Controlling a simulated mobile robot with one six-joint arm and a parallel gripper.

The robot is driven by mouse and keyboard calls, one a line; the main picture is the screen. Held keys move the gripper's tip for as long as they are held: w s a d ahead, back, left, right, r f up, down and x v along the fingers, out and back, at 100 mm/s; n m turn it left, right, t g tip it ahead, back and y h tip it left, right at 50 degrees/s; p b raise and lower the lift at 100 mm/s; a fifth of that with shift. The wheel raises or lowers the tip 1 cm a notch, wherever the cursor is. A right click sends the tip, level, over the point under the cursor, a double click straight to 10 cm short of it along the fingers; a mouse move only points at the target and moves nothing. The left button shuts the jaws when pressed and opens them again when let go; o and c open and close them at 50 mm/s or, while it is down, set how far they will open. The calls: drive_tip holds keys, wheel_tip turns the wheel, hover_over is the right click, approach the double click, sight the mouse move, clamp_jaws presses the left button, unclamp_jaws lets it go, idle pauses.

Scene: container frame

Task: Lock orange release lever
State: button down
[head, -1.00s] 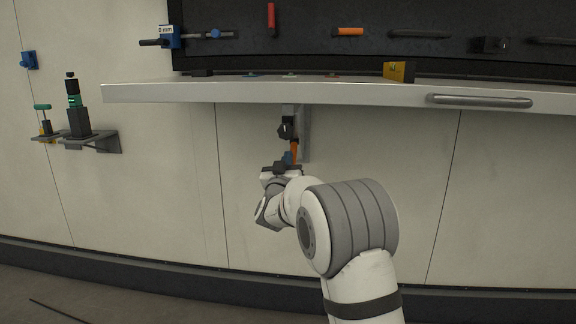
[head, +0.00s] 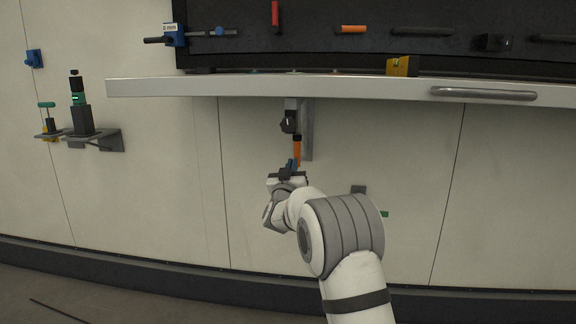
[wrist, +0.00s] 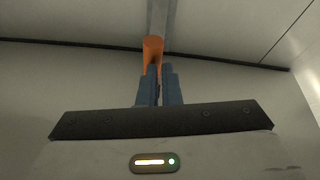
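The orange release lever (head: 297,150) hangs nearly upright below a dark clamp-like fitting (head: 289,122) under the shelf. My gripper (head: 292,165) is at the lever's lower end, with its fingers pointing up. In the wrist view, the lever (wrist: 153,47) rises above the two blue fingertips of my gripper (wrist: 159,76). A thin strip of orange shows in the narrow gap between the fingers. I cannot tell whether they press on the lever or only stand around or in front of it. The lever's lower end is hidden by the fingers.
The long shelf (head: 200,88) runs above my gripper, with a grey bracket (head: 308,135) behind the lever. A metal handle bar (head: 484,94) is on its front edge at the right. Tools stand on a small wall holder (head: 112,140) at the left. The wall below is mostly clear.

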drive_tip(key=shift+w+d+r, duration=0.25)
drive_tip(key=shift+d+r, duration=0.05)
drive_tip(key=shift+d, duration=0.15)
idle(0.3)
wheel_tip(320, 180, down, 10)
drive_tip(key=s+a+b, duration=0.2)
drive_tip(key=b, duration=0.4)
drive_tip(key=shift+s+f, duration=0.2)
drive_tip(key=shift+s, duration=0.05)
